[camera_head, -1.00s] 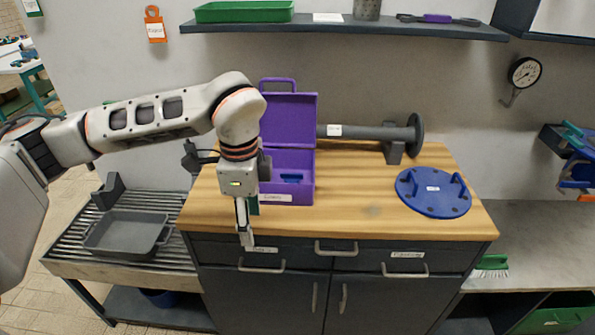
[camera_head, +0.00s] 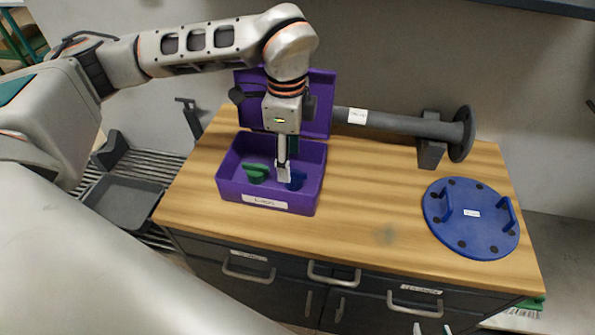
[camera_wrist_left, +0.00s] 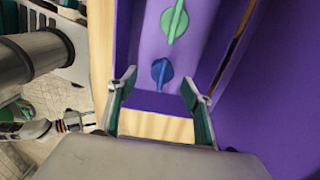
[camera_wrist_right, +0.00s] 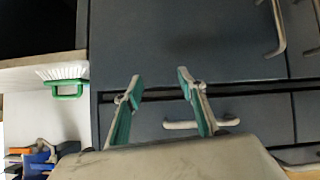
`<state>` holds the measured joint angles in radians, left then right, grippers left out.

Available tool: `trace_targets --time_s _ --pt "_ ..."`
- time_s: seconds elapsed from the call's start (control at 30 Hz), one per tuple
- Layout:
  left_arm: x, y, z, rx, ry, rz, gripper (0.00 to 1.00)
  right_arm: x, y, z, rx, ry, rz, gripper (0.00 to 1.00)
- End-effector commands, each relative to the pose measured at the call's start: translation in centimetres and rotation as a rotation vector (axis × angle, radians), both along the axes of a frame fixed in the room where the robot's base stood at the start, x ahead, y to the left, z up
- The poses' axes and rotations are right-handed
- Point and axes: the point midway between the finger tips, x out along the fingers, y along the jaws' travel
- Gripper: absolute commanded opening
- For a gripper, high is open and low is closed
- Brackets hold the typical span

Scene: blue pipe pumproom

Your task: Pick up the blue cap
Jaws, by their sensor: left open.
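The blue cap (camera_head: 298,180) lies in the open purple box (camera_head: 232,189), partly hidden behind my left fingers. My left gripper (camera_head: 284,176) points down over the box, close to the blue cap. In the left wrist view the fingers (camera_wrist_left: 159,84) are apart and empty, and the round blue cap with its raised grip (camera_wrist_left: 160,72) appears just beyond the gap between the tips. A green cap (camera_head: 257,173) lies to the left of the blue one, and it also shows in the left wrist view (camera_wrist_left: 174,20). My right gripper (camera_wrist_right: 159,84) is open and empty before the cabinet front.
The purple lid (camera_head: 320,100) stands raised behind the box. A grey flanged pipe (camera_head: 395,123) lies at the back of the wooden top. A blue flange plate (camera_head: 472,232) lies at the right. A grey tray (camera_head: 122,203) sits on the slatted bench.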

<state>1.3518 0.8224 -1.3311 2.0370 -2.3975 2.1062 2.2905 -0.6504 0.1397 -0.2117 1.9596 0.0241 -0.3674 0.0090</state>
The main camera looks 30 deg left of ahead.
Motion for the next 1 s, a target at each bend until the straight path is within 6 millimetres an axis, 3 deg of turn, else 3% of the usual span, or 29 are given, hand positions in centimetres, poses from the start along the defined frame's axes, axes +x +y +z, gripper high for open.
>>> trace_targets --time_s 0.5,0.77,0.8,0.93,1.0 --pt "0.8 -0.7 -6.0 0.000 0.001 0.001 0.50 0.2 0.1 1.0 0.001 -0.007 0.001 0.40" --pt "0.8 -0.7 -6.4 0.000 0.000 0.000 0.50 0.4 0.1 1.3 0.002 -0.012 0.001 0.40" --pt "0.8 -0.7 -6.4 0.000 0.000 0.000 0.47 0.4 0.1 1.2 0.002 -0.012 0.001 0.40" --pt "0.8 -0.7 -6.4 0.000 0.000 0.000 0.14 0.4 0.1 1.2 0.002 -0.011 0.001 0.40" --pt "0.8 -0.7 -6.4 0.000 0.000 0.000 0.09 0.3 0.1 1.1 0.001 -0.009 0.001 0.40"
